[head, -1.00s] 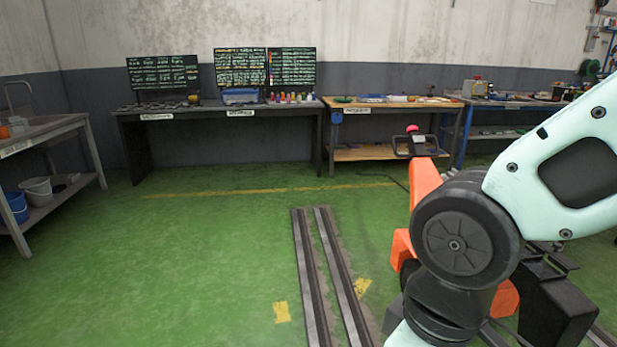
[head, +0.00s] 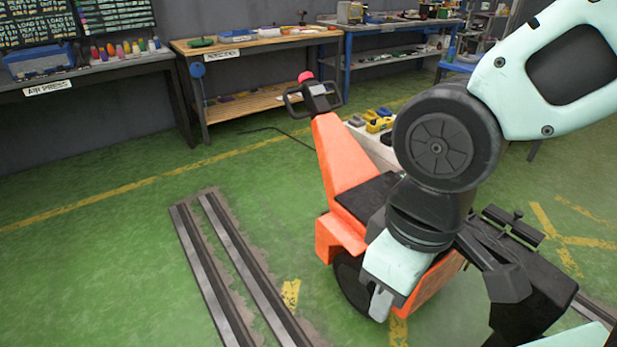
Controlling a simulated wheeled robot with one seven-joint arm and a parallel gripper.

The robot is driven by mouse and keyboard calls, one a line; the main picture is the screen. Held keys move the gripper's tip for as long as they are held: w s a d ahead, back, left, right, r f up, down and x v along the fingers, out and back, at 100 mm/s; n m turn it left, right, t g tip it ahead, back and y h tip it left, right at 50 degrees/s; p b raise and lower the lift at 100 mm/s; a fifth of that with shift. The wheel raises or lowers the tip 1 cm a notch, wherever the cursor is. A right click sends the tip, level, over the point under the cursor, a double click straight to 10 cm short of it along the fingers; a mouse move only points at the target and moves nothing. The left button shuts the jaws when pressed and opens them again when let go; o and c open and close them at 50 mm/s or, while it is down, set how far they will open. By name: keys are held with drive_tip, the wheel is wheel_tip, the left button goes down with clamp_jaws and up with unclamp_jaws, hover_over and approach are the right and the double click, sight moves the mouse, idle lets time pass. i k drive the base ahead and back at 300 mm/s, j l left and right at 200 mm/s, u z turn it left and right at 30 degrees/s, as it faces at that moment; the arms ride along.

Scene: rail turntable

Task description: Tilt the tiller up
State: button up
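The tiller (head: 341,153) is an orange arm on an orange wheeled machine (head: 335,238). It rises from the machine and leans up and to the left, away from me. A black loop handle (head: 294,101) with a red knob (head: 305,76) tops it. My arm passes in front of the machine's right part and hides some of its body. I cannot make out my gripper's fingers in this view. No contact between my arm and the tiller shows.
Two metal rails (head: 238,262) run along the green floor left of the machine. A wooden workbench (head: 240,110) and a blue-framed bench (head: 385,28) stand behind. A white box (head: 372,140) with yellow and grey tools is right of the tiller. Floor at left is open.

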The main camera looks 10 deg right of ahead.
sight(344, 165)
drive_tip(key=i+j+z, duration=0.2)
drive_tip(key=i+j, duration=0.5)
drive_tip(key=i+j+u, duration=0.1)
drive_tip(key=i+j, duration=0.35)
drive_tip(key=i, duration=0.15)
drive_tip(key=i+j, duration=0.45)
drive_tip(key=i+j+u, duration=0.1)
drive_tip(key=i+j, duration=0.35)
drive_tip(key=i, duration=0.25)
drive_tip(key=i+j, duration=0.4)
drive_tip(key=i, duration=0.15)
drive_tip(key=u, duration=0.05)
